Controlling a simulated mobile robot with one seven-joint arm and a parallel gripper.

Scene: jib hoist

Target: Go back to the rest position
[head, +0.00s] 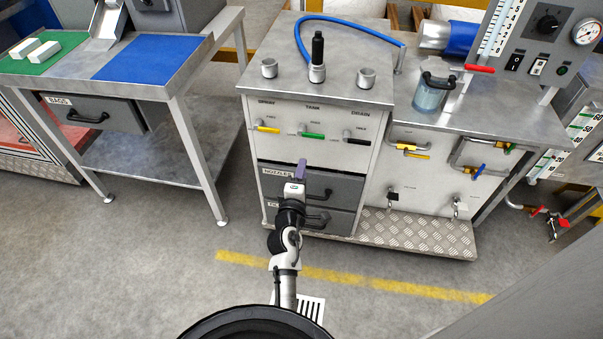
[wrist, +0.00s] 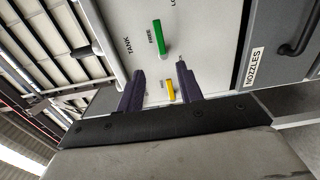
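My gripper (head: 300,171) is in front of the grey cabinet, near the NOZZLES drawer (head: 270,176). Its purple fingers point up toward the panel with the valve levers. In the wrist view my gripper (wrist: 160,70) has its two fingers apart with nothing held between them. The green lever (wrist: 159,37) and yellow lever (wrist: 171,90) show beyond the fingers on the panel. Whether the fingertips touch anything cannot be told. My arm reaches forward from the bottom of the head view.
The drawer handles (head: 319,196) stick out close to my gripper. A tread-plate step (head: 420,234) lies at the cabinet's foot on the right. A workbench (head: 130,75) stands on the left. The floor (head: 130,270) at front left is clear.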

